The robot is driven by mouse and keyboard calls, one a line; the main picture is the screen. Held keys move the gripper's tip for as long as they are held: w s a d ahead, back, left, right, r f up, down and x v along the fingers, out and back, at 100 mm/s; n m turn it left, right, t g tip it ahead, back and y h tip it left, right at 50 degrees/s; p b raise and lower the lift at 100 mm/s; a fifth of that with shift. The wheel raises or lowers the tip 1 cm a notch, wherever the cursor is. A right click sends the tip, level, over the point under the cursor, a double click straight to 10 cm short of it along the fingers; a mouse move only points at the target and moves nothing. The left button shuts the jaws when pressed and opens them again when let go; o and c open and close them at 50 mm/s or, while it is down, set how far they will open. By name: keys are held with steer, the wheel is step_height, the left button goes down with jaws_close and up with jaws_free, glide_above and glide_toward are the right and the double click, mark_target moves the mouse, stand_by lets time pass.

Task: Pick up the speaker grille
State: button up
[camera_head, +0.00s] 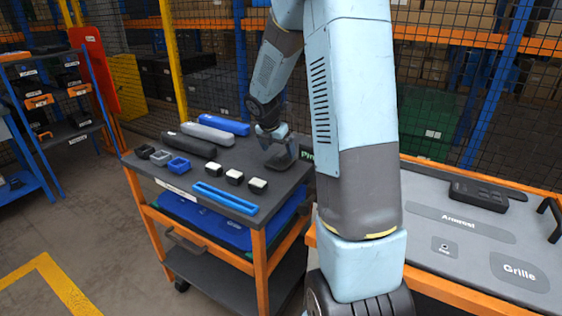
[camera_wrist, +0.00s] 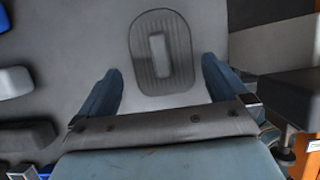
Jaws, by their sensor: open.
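The speaker grille (camera_wrist: 143,75) is a dark grey, rounded ribbed plate with a lighter raised block on top. It lies flat on the grey cart top, ahead of my fingertips in the wrist view. My gripper (camera_wrist: 161,78) is open, with one blue-grey finger to each side of the grille's near end. No contact shows between the fingers and the grille. In the head view my gripper (camera_head: 272,132) points down just above the grille (camera_head: 280,160) at the cart's right back, and my arm covers part of that area.
The cart also holds blue, grey and black armrest-like pieces (camera_head: 208,133), small square cups (camera_head: 160,157), white-topped switches (camera_head: 235,177) and a blue strip (camera_head: 225,198). On the right, a grey panel (camera_head: 430,262) has recesses marked Armrest and Grille, and a dark switch block (camera_head: 480,195).

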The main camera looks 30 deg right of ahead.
mark_target(281, 154)
steer(key=shift+d+x, duration=0.15)
steer(key=shift+x, duration=1)
steer(key=shift+d+x, duration=0.15)
steer(key=shift+x, duration=1.05)
steer(key=shift+r, duration=0.1)
steer(key=c, duration=0.8)
step_height(281, 154, up, 10)
steer(key=shift+r, duration=0.1)
steer(key=o, duration=0.6)
steer(key=c, duration=0.7)
